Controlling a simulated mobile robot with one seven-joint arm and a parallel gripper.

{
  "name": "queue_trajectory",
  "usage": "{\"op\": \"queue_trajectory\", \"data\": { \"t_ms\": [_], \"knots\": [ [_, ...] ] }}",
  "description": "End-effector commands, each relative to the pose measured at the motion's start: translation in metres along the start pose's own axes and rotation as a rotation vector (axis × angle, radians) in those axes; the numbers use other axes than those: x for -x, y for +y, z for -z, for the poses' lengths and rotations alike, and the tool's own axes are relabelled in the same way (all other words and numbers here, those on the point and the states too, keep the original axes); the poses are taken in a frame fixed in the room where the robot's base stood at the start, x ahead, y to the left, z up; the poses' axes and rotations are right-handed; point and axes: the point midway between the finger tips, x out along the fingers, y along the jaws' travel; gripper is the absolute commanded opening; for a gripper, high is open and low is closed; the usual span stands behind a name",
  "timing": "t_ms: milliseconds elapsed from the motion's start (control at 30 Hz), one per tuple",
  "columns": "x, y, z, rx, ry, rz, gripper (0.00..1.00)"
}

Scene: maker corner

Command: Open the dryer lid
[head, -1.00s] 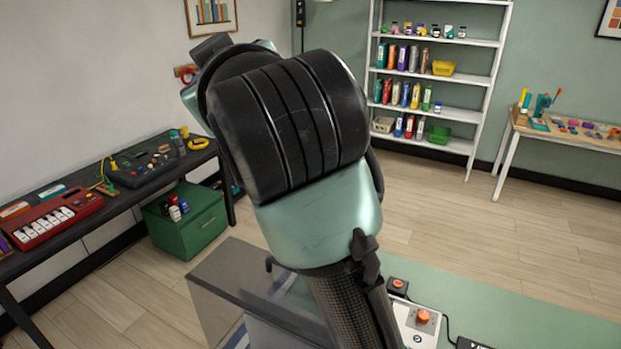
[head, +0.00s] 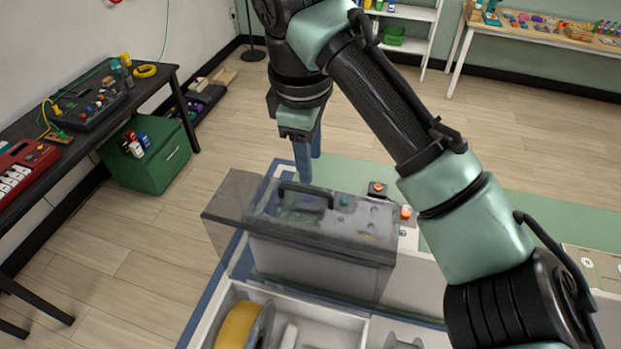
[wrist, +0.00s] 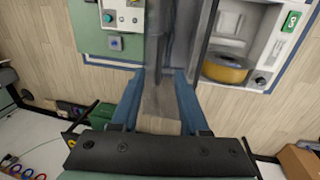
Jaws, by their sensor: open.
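The dryer (head: 320,255) is a dark grey box on the workbench in the head view, with a smoky see-through top. A black bar handle (head: 303,190) arches over the top, which I take for the lid; it looks down on the box. A flat grey panel (head: 230,197) juts out left of the box; I cannot tell if it is part of the lid. My gripper (head: 308,178) points down just behind the handle, its blue fingers apart from it. In the wrist view its fingers (wrist: 158,98) are spread and empty, with grey dryer surfaces (wrist: 183,35) beyond them.
A white tray with a yellow spool (head: 238,325) lies in front of the dryer. A control box with an orange button (head: 405,213) stands behind it at right. A green cabinet (head: 150,155) and dark table (head: 95,125) are at left. Floor between is clear.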

Motion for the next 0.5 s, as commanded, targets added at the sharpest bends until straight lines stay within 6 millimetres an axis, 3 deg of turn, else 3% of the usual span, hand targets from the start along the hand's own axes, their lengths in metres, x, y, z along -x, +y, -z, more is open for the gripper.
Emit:
{"op": "queue_trajectory", "data": {
  "t_ms": [233,500],
  "knots": [
    [-0.044,-0.001,0.0,-0.001,0.001,0.004,0.45],
    [-0.07,0.0,0.0,-0.001,0.0,-0.001,0.45]
  ]
}}
